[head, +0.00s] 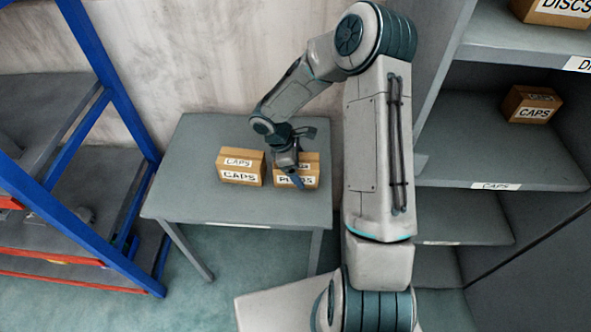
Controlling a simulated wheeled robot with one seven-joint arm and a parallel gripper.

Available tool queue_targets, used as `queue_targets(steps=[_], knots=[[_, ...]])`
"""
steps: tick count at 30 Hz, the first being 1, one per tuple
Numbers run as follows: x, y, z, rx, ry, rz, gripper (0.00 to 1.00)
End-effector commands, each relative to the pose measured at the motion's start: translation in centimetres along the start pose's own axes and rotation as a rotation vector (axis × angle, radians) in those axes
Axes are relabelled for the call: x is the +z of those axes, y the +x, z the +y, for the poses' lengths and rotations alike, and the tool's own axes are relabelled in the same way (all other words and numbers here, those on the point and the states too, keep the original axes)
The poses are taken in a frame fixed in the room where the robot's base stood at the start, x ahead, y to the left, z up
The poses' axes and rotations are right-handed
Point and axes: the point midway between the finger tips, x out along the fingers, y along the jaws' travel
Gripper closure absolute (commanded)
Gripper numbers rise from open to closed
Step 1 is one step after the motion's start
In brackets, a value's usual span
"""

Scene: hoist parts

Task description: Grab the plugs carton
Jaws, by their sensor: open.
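The plugs carton (311,180) is a small brown box with a white label, on the grey table (205,135) at the right of a similar caps carton (240,178). My gripper (293,178) is open, pointing down at the plugs carton. It covers the middle of the carton's top and front label, so only part of the lettering shows. I cannot tell whether the fingers touch the carton or hang just above or in front of it.
The caps carton stands close on the left. A blue-framed rack (120,95) is left of the table. Grey shelving (450,140) at the right holds another caps carton (531,104) and a discs carton (555,12). The table's left part is clear.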

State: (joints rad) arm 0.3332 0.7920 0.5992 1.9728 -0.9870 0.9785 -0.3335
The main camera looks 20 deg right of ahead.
Motion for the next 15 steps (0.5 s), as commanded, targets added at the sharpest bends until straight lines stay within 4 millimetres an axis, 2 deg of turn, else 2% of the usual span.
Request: queue_targets(steps=[15], knots=[[-0.16,0.39,0.02,0.000,0.000,0.000,0.13]])
